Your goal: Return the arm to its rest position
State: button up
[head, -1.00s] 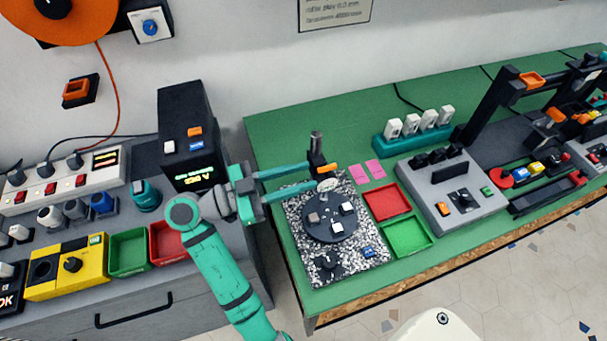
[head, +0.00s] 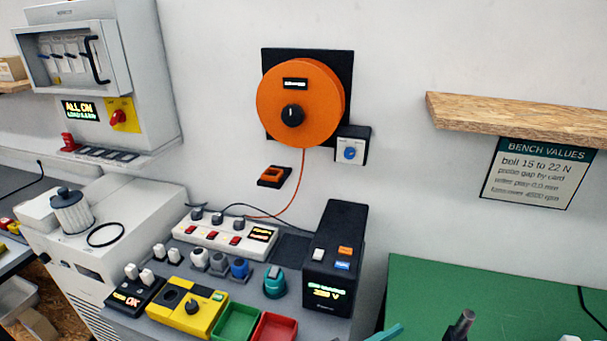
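Only a thin teal sliver of my gripper (head: 384,333) shows at the bottom edge of the head view, just left of the green bench (head: 440,290). The rest of my gripper and arm is below the frame. I cannot see whether its fingers are apart or holding anything.
A dark metal post (head: 461,325) rises from the green bench near the sliver. A black supply box (head: 336,255), a power strip (head: 225,232), a yellow box (head: 187,307), a green tray (head: 235,322) and a red tray (head: 274,328) crowd the grey bench. A wooden shelf (head: 520,120) juts from the wall.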

jog(key=a+f+n+t+y, duration=0.2)
jog(key=a+f+n+y, duration=0.1)
jog(key=a, duration=0.1)
jog(key=s+a+f+n+t+y, duration=0.1)
jog(key=a+f+n+t+y, duration=0.2)
jog(key=a+n, duration=0.1)
jog(key=a+f+n+t+y, duration=0.3)
jog(key=shift+s+a+n+y, duration=0.3)
jog(key=shift+a+y, duration=0.1)
jog(key=s+a+f+n+t+y, duration=0.15)
jog(key=s+a+n+y, duration=0.25)
jog(key=s+a+y, duration=0.55)
jog(key=s+d+f+g, duration=0.1)
jog(key=s+f, duration=0.1)
jog(key=s, duration=0.5)
jog(key=s+d+f+m+g, duration=0.1)
jog(key=s+f, duration=0.1)
jog(key=s, duration=0.5)
jog(key=shift+s+f, duration=0.15)
jog(key=shift+f, duration=0.1)
